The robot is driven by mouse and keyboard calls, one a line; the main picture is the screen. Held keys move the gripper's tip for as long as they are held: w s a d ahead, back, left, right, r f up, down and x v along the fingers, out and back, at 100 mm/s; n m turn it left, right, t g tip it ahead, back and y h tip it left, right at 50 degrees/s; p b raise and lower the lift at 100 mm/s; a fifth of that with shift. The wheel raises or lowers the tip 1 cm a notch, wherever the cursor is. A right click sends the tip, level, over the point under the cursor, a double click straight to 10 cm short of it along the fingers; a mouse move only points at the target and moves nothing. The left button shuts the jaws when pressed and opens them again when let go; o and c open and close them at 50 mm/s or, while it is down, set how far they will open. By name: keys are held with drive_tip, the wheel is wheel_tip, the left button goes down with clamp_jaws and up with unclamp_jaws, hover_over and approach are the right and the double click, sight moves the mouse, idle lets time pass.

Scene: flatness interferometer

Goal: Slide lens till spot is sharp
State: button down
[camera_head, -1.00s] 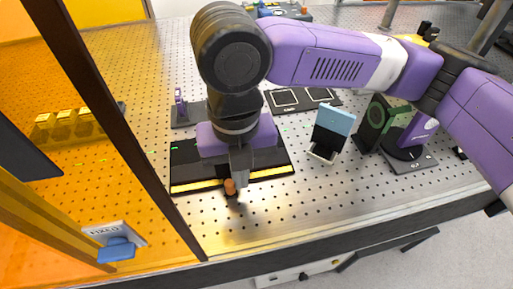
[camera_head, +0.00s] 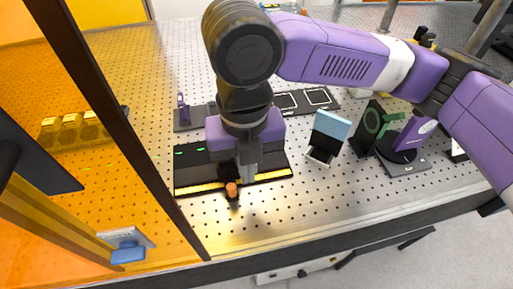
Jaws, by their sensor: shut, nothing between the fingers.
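A black rail base (camera_head: 187,172) with a yellow strip along its front edge lies on the perforated optical table. A small orange knob (camera_head: 232,189) on a dark stem stands at its front edge. My gripper (camera_head: 248,174) points down over the rail, just right of and behind the knob in the picture. Its fingers are shut and hold nothing. I cannot tell whether they touch the knob's mount. My gripper and wrist hide the middle of the rail, and I cannot make out the lens or the spot.
A light blue-topped stand (camera_head: 330,128) and a dark green-ringed mount (camera_head: 371,125) stand to the right. A small purple post (camera_head: 183,107) stands behind the rail. An orange see-through panel (camera_head: 100,160) with a dark frame bounds the left. The front table strip is clear.

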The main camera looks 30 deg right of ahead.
wheel_tip(320, 180, up, 6)
drive_tip(key=p, duration=0.5)
idle(0.6)
